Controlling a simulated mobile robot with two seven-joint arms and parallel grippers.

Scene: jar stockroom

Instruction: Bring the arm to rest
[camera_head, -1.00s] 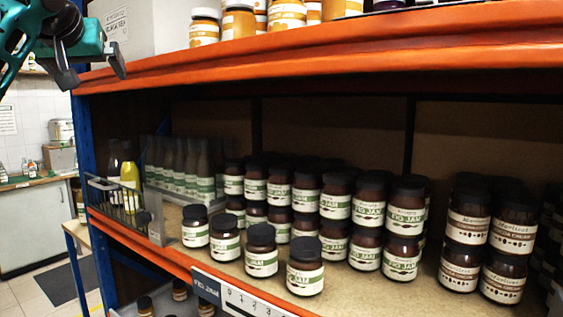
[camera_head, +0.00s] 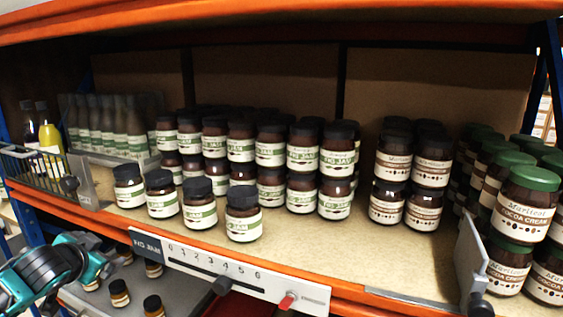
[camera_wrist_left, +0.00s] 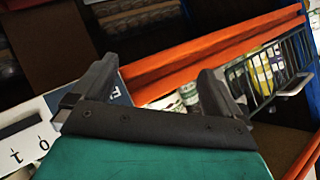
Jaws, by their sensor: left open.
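My left arm (camera_head: 55,270), teal and black, comes in at the lower left of the head view, in front of and below the orange shelf edge. Its fingertips do not show clearly there. In the left wrist view my left gripper (camera_wrist_left: 152,85) has its two dark fingers spread apart with nothing between them. An orange shelf beam (camera_wrist_left: 215,52) shows behind the fingers. My right gripper is in neither view.
Fig jam jars (camera_head: 243,213) stand on the shelf, several near its orange front edge (camera_head: 90,216). Cocoa cream jars (camera_head: 527,203) stand at the right. A numbered rail (camera_head: 240,274) hangs at the front. A wire basket (camera_head: 35,168) is at the left. More jars (camera_head: 119,292) stand below.

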